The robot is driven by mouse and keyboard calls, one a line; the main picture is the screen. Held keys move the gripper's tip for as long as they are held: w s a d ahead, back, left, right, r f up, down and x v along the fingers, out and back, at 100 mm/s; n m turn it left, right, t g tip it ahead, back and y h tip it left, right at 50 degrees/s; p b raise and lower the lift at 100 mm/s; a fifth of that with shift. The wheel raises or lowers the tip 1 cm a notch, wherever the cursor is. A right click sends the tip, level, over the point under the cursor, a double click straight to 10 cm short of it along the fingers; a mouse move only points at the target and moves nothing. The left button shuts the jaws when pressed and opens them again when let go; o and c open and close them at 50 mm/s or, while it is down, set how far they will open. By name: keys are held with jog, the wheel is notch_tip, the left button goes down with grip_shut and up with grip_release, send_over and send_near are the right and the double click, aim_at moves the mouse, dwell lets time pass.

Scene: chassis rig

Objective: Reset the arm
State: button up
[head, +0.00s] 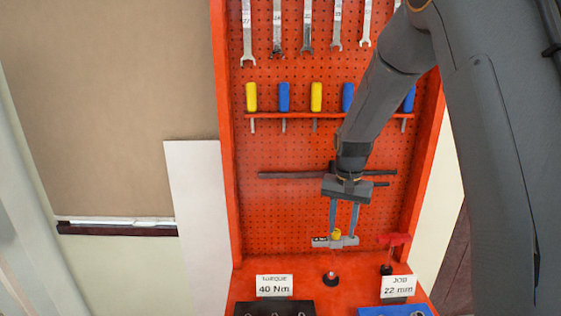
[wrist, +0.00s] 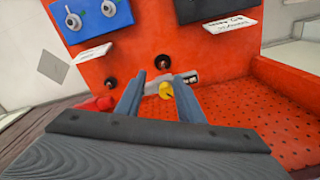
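My gripper (head: 343,233) hangs down in front of the red pegboard, and its two fingers are apart. A small grey tool with a pale label (head: 321,242) lies level just below the fingertips, above a red post with a black base (head: 331,279). The knob does not fill the space between the fingers.
A red clamp-like piece (head: 395,240) stands close on the right. Wrenches (head: 307,30) and yellow and blue-handled screwdrivers (head: 316,97) hang above. A dark bar (head: 290,175) lies across the board. Black (head: 272,308) and blue (head: 395,311) trays with labels are in front.

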jog(key=s+f+n+b, duration=0.2)
jog(key=s+f+b, duration=0.1)
jog(key=s, duration=0.7)
jog(key=s+f+n+t+b, duration=0.1)
jog(key=s+f+b, duration=0.3)
jog(key=s, duration=0.6)
jog(key=shift+s+f+n+b, duration=0.35)
jog(key=shift+n+b, duration=0.2)
jog(key=shift+n, duration=0.35)
